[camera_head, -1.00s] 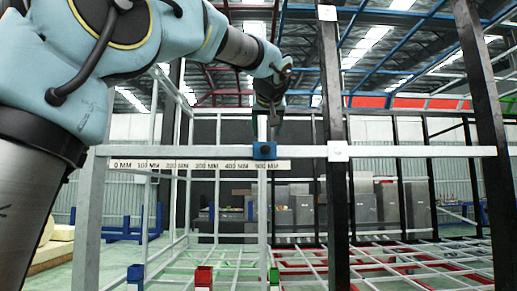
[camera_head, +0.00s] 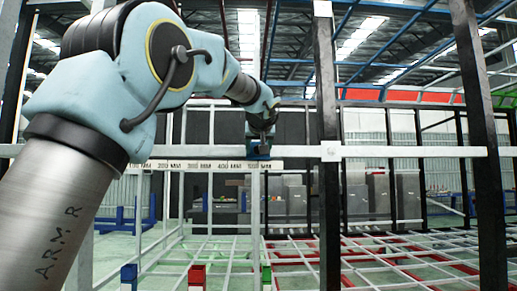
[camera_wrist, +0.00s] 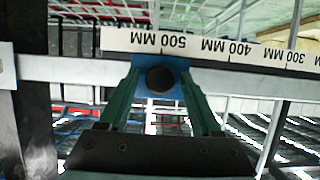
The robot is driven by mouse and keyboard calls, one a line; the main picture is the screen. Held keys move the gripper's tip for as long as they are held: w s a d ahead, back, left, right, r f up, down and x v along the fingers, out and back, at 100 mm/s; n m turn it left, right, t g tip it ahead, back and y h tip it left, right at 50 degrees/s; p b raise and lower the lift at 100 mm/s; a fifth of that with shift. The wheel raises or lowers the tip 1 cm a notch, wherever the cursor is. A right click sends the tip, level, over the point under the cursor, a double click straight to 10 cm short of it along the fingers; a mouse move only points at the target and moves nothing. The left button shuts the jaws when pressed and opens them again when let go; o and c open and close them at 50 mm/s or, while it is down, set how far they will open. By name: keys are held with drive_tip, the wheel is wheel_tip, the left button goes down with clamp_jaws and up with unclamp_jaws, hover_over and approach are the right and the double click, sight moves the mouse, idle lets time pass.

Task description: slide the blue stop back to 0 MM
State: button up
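The blue stop (camera_head: 258,151) sits on the pale horizontal rail at the 500 MM end of its printed scale. In the wrist view the blue stop (camera_wrist: 176,66) has a round dark knob on its face, beside the 500 MM mark. My gripper (camera_head: 260,140) reaches down onto the stop from above and partly hides it. In the wrist view the green fingers of my gripper (camera_wrist: 160,80) lie one on each side of the stop, their tips at its edges. I cannot tell whether they press on it. The scale (camera_head: 205,165) runs left toward 100 MM; my arm hides its 0 end.
A dark upright post (camera_head: 327,110) with a white plate crosses the rail to the right of the stop. The rail (camera_head: 420,152) continues right to another dark post (camera_head: 478,130). The rail along the scale left of the stop looks clear. Coloured frame bars lie below.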

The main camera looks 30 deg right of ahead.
clamp_jaws()
idle(0.3)
idle(0.9)
